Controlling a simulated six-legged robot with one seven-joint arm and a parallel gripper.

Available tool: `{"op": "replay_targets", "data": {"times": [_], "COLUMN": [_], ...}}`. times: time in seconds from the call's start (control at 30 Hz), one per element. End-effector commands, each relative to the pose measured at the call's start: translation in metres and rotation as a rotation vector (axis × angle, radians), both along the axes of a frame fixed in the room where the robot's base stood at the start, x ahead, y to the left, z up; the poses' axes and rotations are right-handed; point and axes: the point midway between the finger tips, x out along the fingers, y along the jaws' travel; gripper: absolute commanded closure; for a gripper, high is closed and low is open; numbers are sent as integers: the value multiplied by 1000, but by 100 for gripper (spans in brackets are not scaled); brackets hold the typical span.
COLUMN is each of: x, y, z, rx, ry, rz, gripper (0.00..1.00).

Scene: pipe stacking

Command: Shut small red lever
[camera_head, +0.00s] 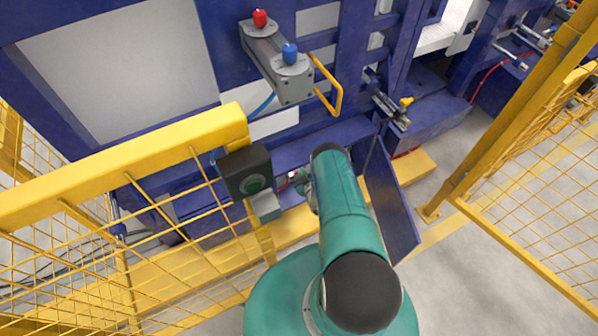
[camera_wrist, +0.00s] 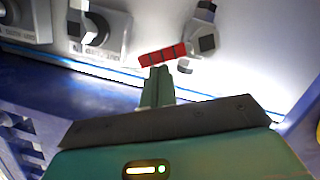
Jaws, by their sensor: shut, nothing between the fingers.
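The small red lever (camera_wrist: 163,55) shows in the wrist view as a flat red bar with dark segment lines. It lies slightly tilted, its right end beside a grey fitting. My gripper (camera_wrist: 160,73) is shut and empty, its narrow green fingers pointing at the lever. The fingertips are right at the lever's lower edge; I cannot tell whether they touch it. In the head view my green arm reaches to the blue frame and mostly hides the gripper and the lever area.
Grey units (camera_wrist: 98,28) stand left of the lever. A grey fitting (camera_wrist: 206,42) stands at its right. In the head view, a yellow fence (camera_head: 125,165) with a dark box (camera_head: 247,172) is left of my arm. A blue panel (camera_head: 388,195) stands close on the right.

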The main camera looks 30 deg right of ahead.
Motion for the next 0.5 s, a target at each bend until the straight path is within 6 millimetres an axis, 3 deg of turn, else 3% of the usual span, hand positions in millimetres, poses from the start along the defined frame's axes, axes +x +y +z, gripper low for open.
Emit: {"op": "replay_targets", "data": {"times": [0.5], "x": [-2], "y": [-19], "z": [-20], "rx": [376], "ry": [-20], "rz": [0], "gripper": [100]}}
